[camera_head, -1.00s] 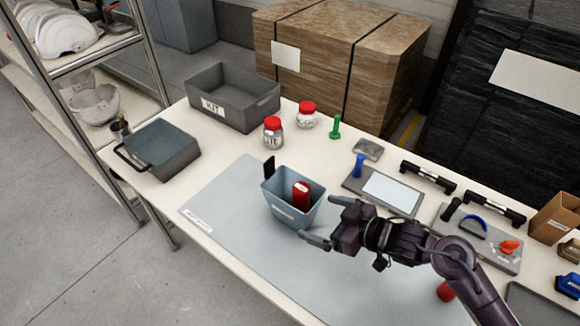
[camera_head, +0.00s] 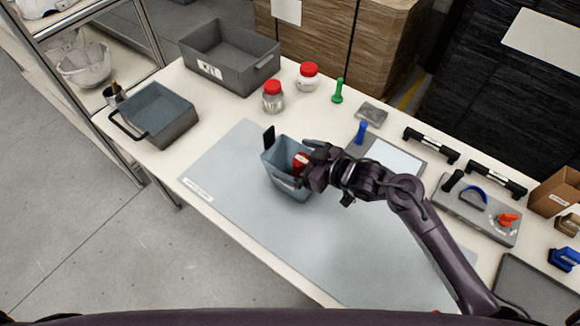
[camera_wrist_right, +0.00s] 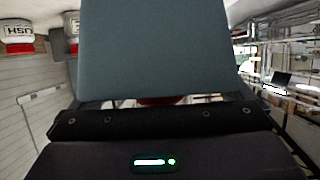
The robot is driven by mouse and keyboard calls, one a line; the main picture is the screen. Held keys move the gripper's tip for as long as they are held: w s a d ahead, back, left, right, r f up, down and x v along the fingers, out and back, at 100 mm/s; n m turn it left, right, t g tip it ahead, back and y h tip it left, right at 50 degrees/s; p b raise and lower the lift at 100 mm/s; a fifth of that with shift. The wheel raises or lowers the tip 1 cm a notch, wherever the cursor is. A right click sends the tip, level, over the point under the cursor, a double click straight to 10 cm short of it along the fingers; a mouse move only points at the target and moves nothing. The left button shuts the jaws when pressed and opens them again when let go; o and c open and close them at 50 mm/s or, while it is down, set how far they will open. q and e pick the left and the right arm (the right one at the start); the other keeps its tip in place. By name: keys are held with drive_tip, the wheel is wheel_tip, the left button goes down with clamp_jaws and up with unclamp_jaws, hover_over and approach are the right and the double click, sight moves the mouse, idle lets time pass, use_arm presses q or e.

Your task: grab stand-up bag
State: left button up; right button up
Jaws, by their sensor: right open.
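A tapered blue-grey bin (camera_head: 283,166) stands upright on the grey mat, with a black tab on its back left. A red object (camera_head: 299,160) stands inside it, partly hidden by my gripper; I cannot tell whether it is the stand-up bag. My right gripper (camera_head: 303,164) is open at the bin's right side, with its fingers around that end. In the right wrist view a flat blue-grey wall (camera_wrist_right: 155,50) fills the middle, close to the gripper, with a sliver of red below it. My left gripper is not in view.
A grey KIT tote (camera_head: 230,60) and a smaller handled tray (camera_head: 155,115) stand at the left. Two red-lidded jars (camera_head: 273,98) and a green post (camera_head: 338,91) stand behind the bin. Tools and black handles (camera_head: 431,146) lie at the right. The mat's front (camera_head: 250,220) is clear.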

drive_tip(key=c, duration=0.8)
drive_tip(key=shift+c, duration=0.7)
drive_tip(key=shift+r, duration=0.1)
